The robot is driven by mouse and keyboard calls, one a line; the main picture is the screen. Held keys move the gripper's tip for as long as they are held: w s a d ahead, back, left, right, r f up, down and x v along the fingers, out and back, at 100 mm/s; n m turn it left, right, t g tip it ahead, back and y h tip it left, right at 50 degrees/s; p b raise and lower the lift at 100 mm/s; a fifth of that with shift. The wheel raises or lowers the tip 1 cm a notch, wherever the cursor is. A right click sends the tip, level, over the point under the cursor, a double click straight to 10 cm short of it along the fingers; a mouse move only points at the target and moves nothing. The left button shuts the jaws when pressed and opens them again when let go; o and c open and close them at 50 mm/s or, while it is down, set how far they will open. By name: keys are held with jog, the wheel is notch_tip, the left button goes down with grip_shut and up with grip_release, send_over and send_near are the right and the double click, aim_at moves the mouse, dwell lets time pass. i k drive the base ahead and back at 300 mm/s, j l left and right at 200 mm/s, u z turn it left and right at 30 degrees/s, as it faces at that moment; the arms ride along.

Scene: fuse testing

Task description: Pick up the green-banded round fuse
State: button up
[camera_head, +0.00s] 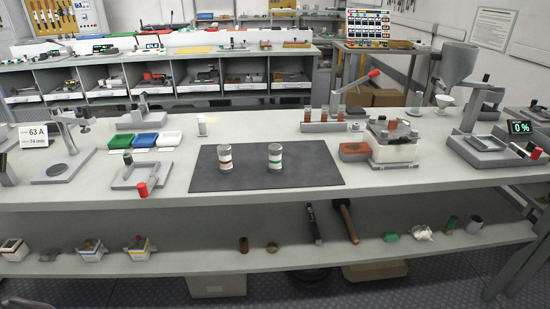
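The green-banded round fuse (275,157) stands upright on a dark grey mat (310,176) on the workbench. It is a short pale cylinder with a green band around its middle. A similar round fuse with a brown-red band (225,158) stands upright on the same mat to its left, with a clear gap between them. My gripper does not show in the head view.
A fixture with a red-tipped lever (139,176) stands left of the mat. The mat around both fuses is clear. A lower shelf (175,260) holds tools and small parts.

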aim_at(275, 166)
jog(key=i+l, duration=0.15)
jog(key=i, duration=0.35)
jog(key=i+l, duration=0.15)
jog(key=i, duration=0.3)
